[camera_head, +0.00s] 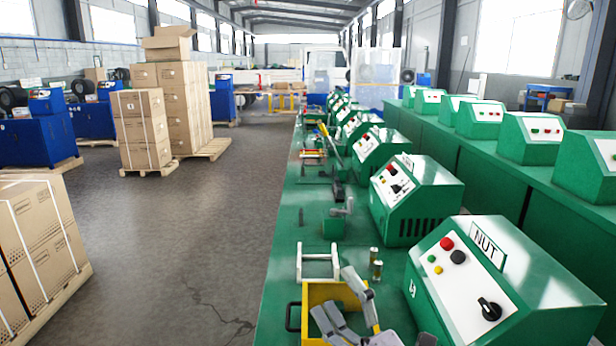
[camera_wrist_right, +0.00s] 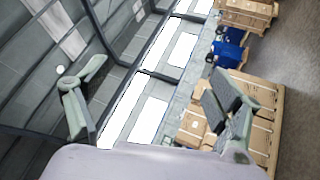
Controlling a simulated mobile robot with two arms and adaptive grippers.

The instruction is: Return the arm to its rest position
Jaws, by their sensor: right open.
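My right gripper (camera_head: 335,291) shows at the bottom of the head view, over or in front of a yellow bin (camera_head: 318,292) on the green bench. Its grey fingers are spread apart with nothing between them. In the right wrist view the two fingers (camera_wrist_right: 155,85) also stand wide apart and empty, with the windows, wall and stacked boxes behind them. My gripper hides part of the bin, so I cannot tell whether they touch. My left gripper is in neither view.
A green machine marked NUT (camera_head: 470,285) stands close right of my gripper. A white frame (camera_head: 318,264) and small metal cylinders (camera_head: 376,268) are just behind the bin. More green machines line the bench. The floor (camera_head: 225,225) to the left is open, with boxes (camera_head: 40,240) beyond.

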